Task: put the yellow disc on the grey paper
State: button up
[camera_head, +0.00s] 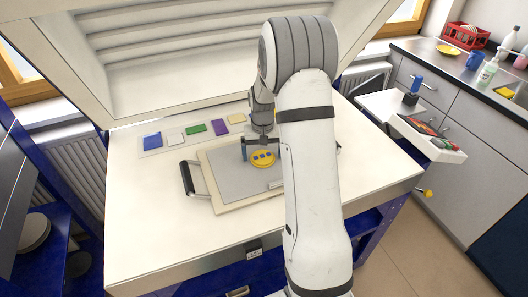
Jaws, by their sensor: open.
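My gripper (262,155) is open and points down at the disc's far side. Its left finger stands beside the disc's left edge, and its right finger is hidden behind my arm. I cannot tell whether the fingers touch the disc. My arm also hides the right part of the paper and board.
A strip with blue (152,140), green (196,128), purple (220,127) and pale squares lies behind the board. A dark handle (188,180) stands at the board's left. The kiln's front left surface is clear.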

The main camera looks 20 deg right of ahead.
aim_at(263, 157)
notch_tip(263, 157, up, 12)
jog(key=s+a+r+n+t, duration=0.1)
jog(key=s+a+r, duration=0.2)
jog(key=s, duration=0.3)
jog(key=s+a+r, duration=0.3)
jog(key=s+a, duration=0.1)
jog(key=s, duration=0.2)
jog(key=s+a+n+t, duration=0.1)
jog(key=s+a, duration=0.3)
jog(key=s, duration=1)
jog(key=shift+s+f+n+t, duration=0.3)
jog(key=shift+s+f+n, duration=0.1)
jog(key=shift+n, duration=0.1)
